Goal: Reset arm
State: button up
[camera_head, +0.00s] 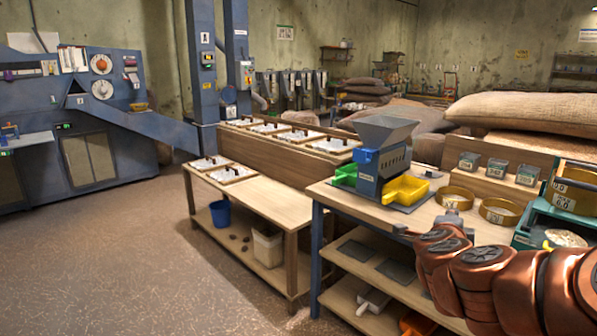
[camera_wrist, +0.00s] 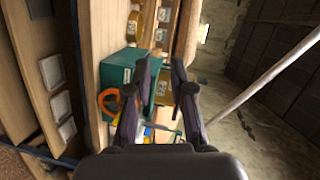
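My gripper (camera_wrist: 160,72) shows in the wrist view with its two dark fingers apart and nothing held between them. Beyond the fingers are a teal box (camera_wrist: 116,72) and an orange ring-shaped handle (camera_wrist: 105,104). In the head view my brown-orange arm reaches in from the lower right, over the front right part of the wooden workbench (camera_head: 350,193). My gripper's fingers cannot be made out clearly there.
The workbench carries a blue hopper machine (camera_head: 382,160), a yellow tray (camera_head: 405,190), a green bin (camera_head: 345,174) and brass sieves (camera_head: 455,197). Burlap sacks (camera_head: 520,108) lie behind. A lower table (camera_head: 265,205) stands to the left. The floor (camera_head: 110,260) at left is clear.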

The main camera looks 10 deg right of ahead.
jog(key=w+a+f+n+t+y, duration=0.15)
jog(key=a+n+y, duration=0.35)
jog(key=a, duration=0.5)
jog(key=w+a+f+n+t+y, duration=0.1)
jog(key=w+a+n+y, duration=0.1)
jog(key=a+n+y, duration=0.6)
jog(key=s+a+f+n+g+y, duration=0.1)
jog(key=s+a+f+n+g, duration=0.3)
jog(key=a, duration=0.3)
jog(key=s+a+f+n+g+y, duration=0.1)
jog(key=s+a+f+n+g, duration=0.1)
jog(key=s+a+f, duration=0.4)
jog(key=s+a+f+n+g+h, duration=0.1)
jog(key=s+f+n+g, duration=0.15)
jog(key=s, duration=0.45)
jog(key=s+a+f+n+g, duration=0.1)
jog(key=s+f+n+g, duration=0.15)
jog(key=s, duration=0.35)
jog(key=s+d+f+g+h, duration=0.1)
jog(key=s+d+g+h, duration=0.35)
jog(key=s, duration=0.95)
notch_tip(320, 180, up, 16)
jog(key=w+d+y+p, duration=0.1)
jog(key=p, duration=1.4)
jog(key=shift+d+r+n+y, duration=0.15)
jog(key=shift+r+n+y, duration=0.1)
jog(key=shift+n+y, duration=0.15)
jog(key=shift+w+d, duration=0.1)
